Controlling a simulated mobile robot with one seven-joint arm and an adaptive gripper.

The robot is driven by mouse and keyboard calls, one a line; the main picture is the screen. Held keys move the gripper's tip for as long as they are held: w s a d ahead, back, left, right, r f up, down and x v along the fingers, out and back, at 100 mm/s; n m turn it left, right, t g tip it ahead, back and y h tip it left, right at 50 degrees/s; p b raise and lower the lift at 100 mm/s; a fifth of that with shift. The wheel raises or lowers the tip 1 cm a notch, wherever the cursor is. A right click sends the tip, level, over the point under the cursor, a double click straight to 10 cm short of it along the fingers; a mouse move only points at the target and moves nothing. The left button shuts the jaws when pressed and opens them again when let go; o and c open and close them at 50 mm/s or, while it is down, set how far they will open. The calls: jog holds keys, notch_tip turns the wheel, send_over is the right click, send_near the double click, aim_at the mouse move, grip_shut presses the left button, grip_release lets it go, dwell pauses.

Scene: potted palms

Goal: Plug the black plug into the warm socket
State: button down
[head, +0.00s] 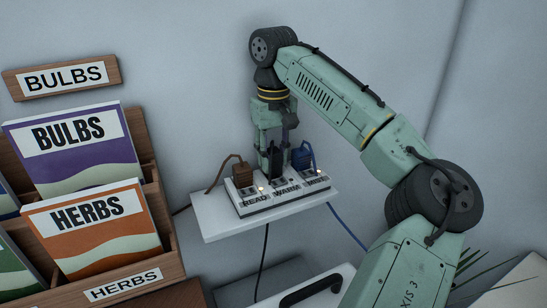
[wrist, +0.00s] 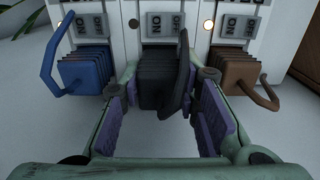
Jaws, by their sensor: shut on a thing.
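The black plug (wrist: 160,82) is in the middle of the wrist view, between the purple-padded fingers of my gripper (wrist: 168,100), which is shut on it. Its front meets the power strip at the middle socket. I cannot tell whether it is fully seated. In the head view my gripper (head: 276,140) points down over the strip (head: 272,203), and the black plug (head: 275,160) is partly hidden by the fingers. The warm socket (head: 286,190) is the middle one, labelled WARM, directly below the black plug; its opening is hidden.
A brown plug (head: 242,173) sits at the READ socket, and a blue plug (head: 303,157) at the right socket, both close beside my fingers. The strip lies on a narrow white shelf (head: 214,222). A wooden seed-packet rack (head: 150,185) stands at the left.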

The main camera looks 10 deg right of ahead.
aim_at(274, 152)
jog(key=shift+f, duration=0.85)
jog(key=shift+f, duration=0.15)
jog(key=c, duration=1.2)
grip_release()
notch_tip(274, 152, up, 12)
jog(key=shift+r, duration=0.2)
jog(key=shift+s, duration=0.1)
